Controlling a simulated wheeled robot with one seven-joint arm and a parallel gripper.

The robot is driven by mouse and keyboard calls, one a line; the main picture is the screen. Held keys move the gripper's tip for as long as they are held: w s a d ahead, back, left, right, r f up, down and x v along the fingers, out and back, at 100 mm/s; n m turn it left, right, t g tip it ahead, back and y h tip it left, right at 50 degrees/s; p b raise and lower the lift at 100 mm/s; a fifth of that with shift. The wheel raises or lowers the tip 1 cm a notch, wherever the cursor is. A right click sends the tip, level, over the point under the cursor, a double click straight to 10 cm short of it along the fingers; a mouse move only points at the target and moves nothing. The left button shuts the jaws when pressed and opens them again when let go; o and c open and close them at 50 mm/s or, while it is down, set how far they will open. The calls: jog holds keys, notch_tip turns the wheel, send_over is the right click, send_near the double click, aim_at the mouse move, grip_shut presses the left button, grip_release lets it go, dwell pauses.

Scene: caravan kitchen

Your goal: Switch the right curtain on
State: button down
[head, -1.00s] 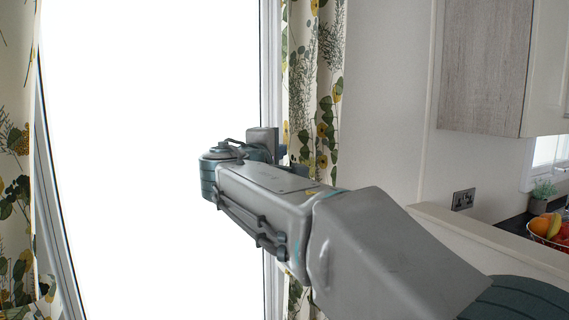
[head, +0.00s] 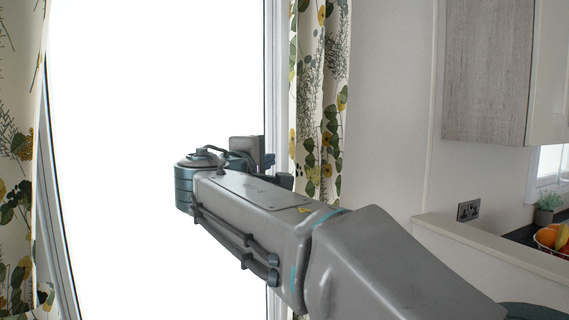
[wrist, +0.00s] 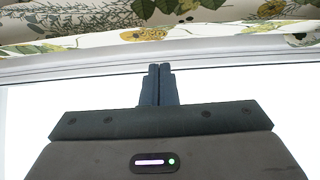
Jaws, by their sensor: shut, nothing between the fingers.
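The right curtain (head: 318,100) is a narrow, gathered panel with a green and yellow leaf print. It hangs along the right side of the bright window in the head view. It also shows across the top of the wrist view (wrist: 150,33). My gripper (wrist: 160,72) is shut and empty in the wrist view, its fingertips pointing towards the curtain's edge. I cannot tell whether the fingertips touch the cloth. In the head view my arm reaches across the window, and the wrist hides part of the window frame and sits just left of the curtain. The fingertips are mostly hidden there.
The left curtain (head: 18,150) hangs at the left edge. The bright window (head: 150,100) fills the space between. At the right are a wall cabinet (head: 487,70), a socket (head: 468,210), a ledge (head: 500,245), a fruit bowl (head: 550,240) and a small plant (head: 547,205).

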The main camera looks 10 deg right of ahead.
jog(key=b+v, duration=0.1)
jog(key=v, duration=0.7)
jog(key=shift+d, duration=0.15)
jog(key=shift+s, duration=0.1)
jog(key=s+d+f+m+g+y+p, duration=0.1)
jog(key=s+d+f+m+g, duration=0.25)
jog(key=f, duration=0.55)
jog(key=s+d+f+g+y+p, duration=0.15)
jog(key=d+f+g, duration=0.35)
jog(key=f, duration=0.5)
jog(key=s+d+f+m+g+y+p, duration=0.1)
jog(key=s+f+m+g+y, duration=0.3)
jog(key=s+f, duration=1)
notch_tip(320, 180, down, 4)
jog(key=d+m+y, duration=0.1)
jog(key=m+y, duration=0.1)
jog(key=m, duration=0.2)
jog(key=shift+s+y, duration=0.35)
jog(key=shift+r+m, duration=0.1)
jog(key=shift+m, duration=0.15)
